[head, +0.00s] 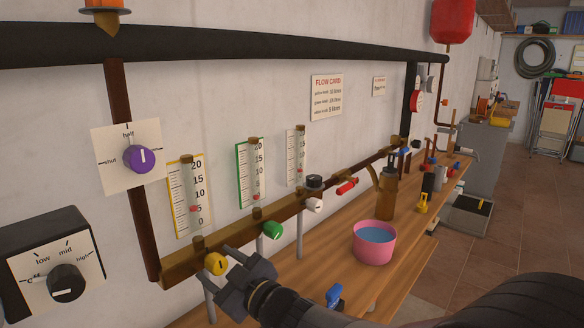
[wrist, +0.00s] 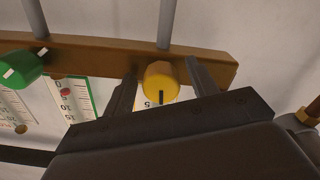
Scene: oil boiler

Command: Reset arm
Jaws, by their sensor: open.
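My gripper (head: 228,267) is in front of the brass manifold bar at the lower left of the head view. Its open fingers point at the yellow knob (head: 215,264). In the wrist view the same yellow knob (wrist: 160,82) shows between the two open fingers of my gripper (wrist: 165,80). I cannot tell whether either finger touches the knob. My arm reaches in from the lower right of the head view.
A green knob (head: 271,230) and a white knob (head: 314,204) sit farther along the manifold (head: 180,270). Gauge tubes stand above it. A purple dial (head: 139,158) is on the wall. A pink bowl of water (head: 374,250) and a brown bottle (head: 384,195) stand on the bench.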

